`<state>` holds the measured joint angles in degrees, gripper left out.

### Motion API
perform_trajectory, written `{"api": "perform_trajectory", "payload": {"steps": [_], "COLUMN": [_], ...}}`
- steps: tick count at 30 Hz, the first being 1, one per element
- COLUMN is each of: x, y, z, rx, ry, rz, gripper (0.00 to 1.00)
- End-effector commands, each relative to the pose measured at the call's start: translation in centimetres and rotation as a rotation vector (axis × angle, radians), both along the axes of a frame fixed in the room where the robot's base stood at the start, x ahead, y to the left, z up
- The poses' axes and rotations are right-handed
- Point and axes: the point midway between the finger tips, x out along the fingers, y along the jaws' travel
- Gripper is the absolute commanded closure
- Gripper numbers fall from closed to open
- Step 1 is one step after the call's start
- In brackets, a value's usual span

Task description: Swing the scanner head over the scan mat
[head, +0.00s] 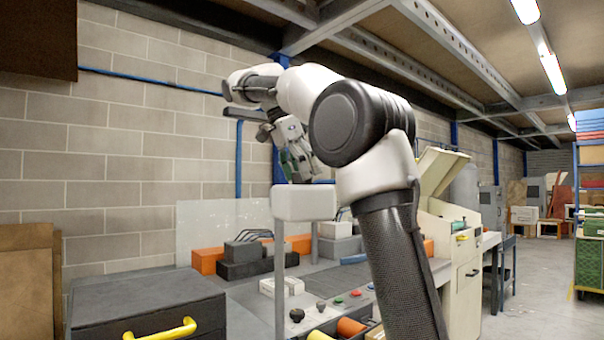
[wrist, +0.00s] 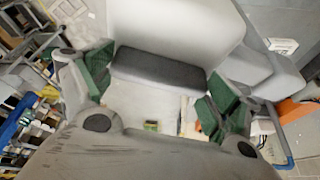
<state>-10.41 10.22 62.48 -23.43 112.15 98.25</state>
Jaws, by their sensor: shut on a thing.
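The scanner head, a white rounded box (head: 304,203), stands above the bench by a thin grey post (head: 280,275) in the head view. My gripper (head: 299,172) points down at the box's top. In the wrist view, my green-padded fingers (wrist: 158,84) are on either side of a dark grey grip bar (wrist: 158,69) on a white body, and are shut on it. The fingers' exact contact is partly hidden. I cannot make out the scan mat for certain; my arm covers part of the bench.
The grey bench (head: 250,295) holds black boxes (head: 245,258), an orange bin (head: 207,260) and coloured buttons (head: 338,300). A dark drawer unit (head: 145,305) with a yellow handle is at front left. A cream cabinet (head: 462,270) stands right.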

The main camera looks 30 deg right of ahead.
Motion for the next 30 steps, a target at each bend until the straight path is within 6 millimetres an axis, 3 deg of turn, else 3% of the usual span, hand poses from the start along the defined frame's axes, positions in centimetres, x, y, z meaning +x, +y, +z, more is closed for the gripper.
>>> {"api": "perform_trajectory", "payload": {"steps": [20, 21, 22, 30], "x": [0.13, 0.13, 0.13, 0.14], "y": [0.06, 0.07, 0.06, 0.03], "z": [-0.06, -0.07, -0.06, -0.03], "rx": [0.002, 0.002, 0.002, 0.001], "ry": [0.003, 0.002, 0.002, 0.001], "rz": [-0.055, -0.054, -0.055, -0.056], "gripper": [0.54, 0.04, 0.0, 0.0]}}
